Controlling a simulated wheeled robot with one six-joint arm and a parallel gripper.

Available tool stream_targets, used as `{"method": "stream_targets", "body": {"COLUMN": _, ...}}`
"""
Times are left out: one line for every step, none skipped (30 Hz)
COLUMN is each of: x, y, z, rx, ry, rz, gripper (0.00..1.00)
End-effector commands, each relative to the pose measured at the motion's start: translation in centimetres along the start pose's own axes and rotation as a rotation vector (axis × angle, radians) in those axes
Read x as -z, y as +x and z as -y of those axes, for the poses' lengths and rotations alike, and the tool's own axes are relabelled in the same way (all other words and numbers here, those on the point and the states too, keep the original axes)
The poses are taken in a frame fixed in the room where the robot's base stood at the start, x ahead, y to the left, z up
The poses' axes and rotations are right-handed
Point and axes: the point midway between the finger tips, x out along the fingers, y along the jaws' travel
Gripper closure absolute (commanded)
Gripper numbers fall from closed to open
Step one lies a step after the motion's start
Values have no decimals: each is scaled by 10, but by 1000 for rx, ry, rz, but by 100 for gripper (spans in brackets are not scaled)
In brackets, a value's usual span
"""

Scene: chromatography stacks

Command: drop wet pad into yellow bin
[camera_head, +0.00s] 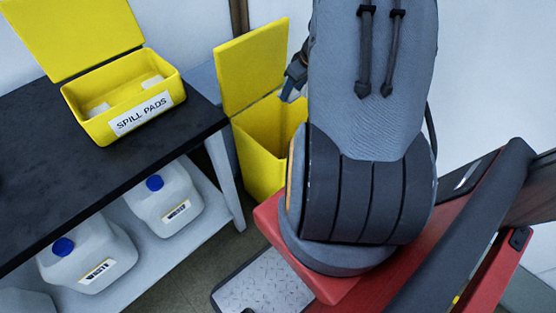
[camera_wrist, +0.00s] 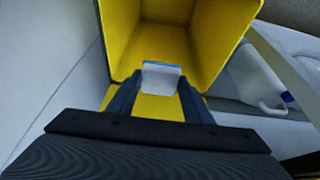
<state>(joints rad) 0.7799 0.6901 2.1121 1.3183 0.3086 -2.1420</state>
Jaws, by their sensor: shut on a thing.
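The yellow bin (camera_head: 257,150) stands on the floor beside the black bench, with its lid (camera_head: 252,65) raised. My gripper (camera_head: 292,86) is above the bin's mouth at its right side, partly hidden by my arm. In the wrist view my gripper (camera_wrist: 160,82) is shut on a pale grey pad with a blue edge, the wet pad (camera_wrist: 160,80). The pad sits between the two fingertips, in front of the open yellow bin (camera_wrist: 215,45). Most of the bin's inside looks empty in the wrist view; its lower part is hidden by the gripper.
A yellow SPILL PADS box (camera_head: 120,95) with an open lid and pale pads stands on the black bench (camera_head: 50,150). White jugs with blue caps (camera_head: 165,195) stand on the shelf below. A red surface (camera_head: 325,282) is under my arm.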

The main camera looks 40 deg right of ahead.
Motion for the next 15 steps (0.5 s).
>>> {"method": "stream_targets", "body": {"x": -2, "y": 7, "z": 1, "rx": 1, "ry": -1, "rz": 1, "gripper": 75}}
{"method": "stream_targets", "body": {"x": -3, "y": 10, "z": 1, "rx": 2, "ry": 0, "rz": 1, "gripper": 75}}
{"method": "stream_targets", "body": {"x": -4, "y": 14, "z": 2, "rx": 2, "ry": 0, "rz": 1, "gripper": 75}}
{"method": "stream_targets", "body": {"x": -6, "y": 18, "z": 2, "rx": 2, "ry": -1, "rz": 1, "gripper": 75}}
{"method": "stream_targets", "body": {"x": -7, "y": 21, "z": 2, "rx": 2, "ry": -1, "rz": 1, "gripper": 75}}
{"method": "stream_targets", "body": {"x": -9, "y": 25, "z": 2, "rx": 2, "ry": 0, "rz": 1, "gripper": 75}}
{"method": "stream_targets", "body": {"x": -10, "y": 28, "z": 2, "rx": 2, "ry": 0, "rz": 1, "gripper": 75}}
{"method": "stream_targets", "body": {"x": -12, "y": 31, "z": 2, "rx": 2, "ry": -1, "rz": 1, "gripper": 75}}
{"method": "stream_targets", "body": {"x": -13, "y": 35, "z": 2, "rx": 2, "ry": 0, "rz": 1, "gripper": 75}}
{"method": "stream_targets", "body": {"x": -14, "y": 38, "z": 1, "rx": 2, "ry": 1, "rz": 1, "gripper": 75}}
{"method": "stream_targets", "body": {"x": -15, "y": 40, "z": 1, "rx": 2, "ry": 0, "rz": 1, "gripper": 75}}
{"method": "stream_targets", "body": {"x": -17, "y": 43, "z": 1, "rx": 2, "ry": 0, "rz": 1, "gripper": 75}}
{"method": "stream_targets", "body": {"x": -18, "y": 44, "z": 1, "rx": 2, "ry": 0, "rz": 1, "gripper": 75}}
{"method": "stream_targets", "body": {"x": -18, "y": 46, "z": 1, "rx": 2, "ry": 0, "rz": 1, "gripper": 75}}
{"method": "stream_targets", "body": {"x": -19, "y": 48, "z": 1, "rx": 1, "ry": 1, "rz": 1, "gripper": 75}}
